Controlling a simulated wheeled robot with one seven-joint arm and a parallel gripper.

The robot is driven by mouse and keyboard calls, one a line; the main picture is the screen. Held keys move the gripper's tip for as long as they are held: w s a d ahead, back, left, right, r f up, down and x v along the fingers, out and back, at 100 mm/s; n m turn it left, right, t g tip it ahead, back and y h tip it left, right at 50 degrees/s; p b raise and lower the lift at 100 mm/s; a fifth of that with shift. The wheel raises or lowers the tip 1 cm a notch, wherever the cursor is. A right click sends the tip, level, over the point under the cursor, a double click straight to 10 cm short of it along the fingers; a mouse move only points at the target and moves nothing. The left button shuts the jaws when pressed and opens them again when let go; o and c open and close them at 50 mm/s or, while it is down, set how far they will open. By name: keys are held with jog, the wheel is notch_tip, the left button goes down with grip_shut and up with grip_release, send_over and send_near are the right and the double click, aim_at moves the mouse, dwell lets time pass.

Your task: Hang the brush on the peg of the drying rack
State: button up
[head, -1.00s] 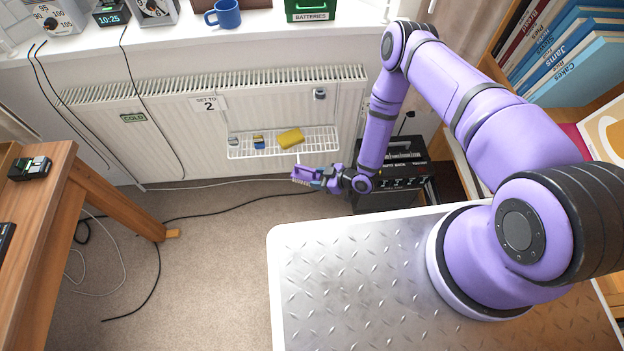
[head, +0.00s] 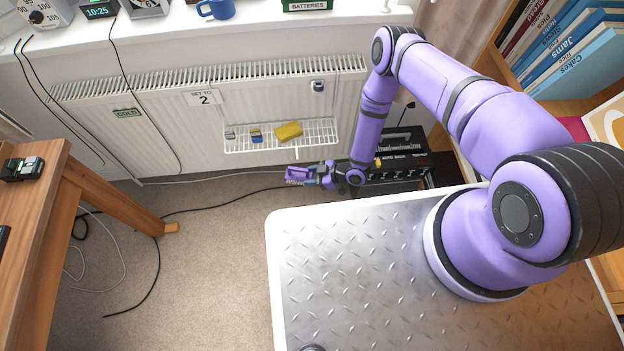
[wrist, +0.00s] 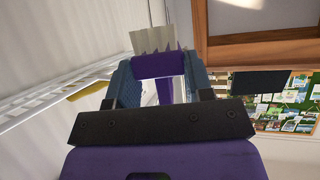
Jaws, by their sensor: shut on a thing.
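My gripper (head: 318,176) is low in front of the radiator, below and to the right of the middle of the white wire drying rack (head: 236,151). It is shut on the purple brush (head: 296,174), which also shows between the blue fingers in the wrist view (wrist: 160,66), its pale bristles beyond it. The brush is apart from the rack. In the wrist view the rack's white wires (wrist: 40,108) run along the left. A yellow sponge (head: 289,131) and small items lie on the rack. I cannot make out the peg clearly.
The radiator (head: 160,130) stands behind the rack under the window sill. A dark equipment box (head: 400,160) is right of my gripper. A wooden table (head: 45,230) stands at the left, and cables cross the carpet. Open carpet (head: 210,270) lies between table and my base.

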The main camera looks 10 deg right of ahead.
jog(key=w+f, duration=0.1)
jog(key=w, duration=0.7)
jog(key=shift+d+f, duration=0.15)
dwell(0.8)
dwell(0.7)
jog(key=o, duration=1.2)
jog(key=shift+w, duration=0.15)
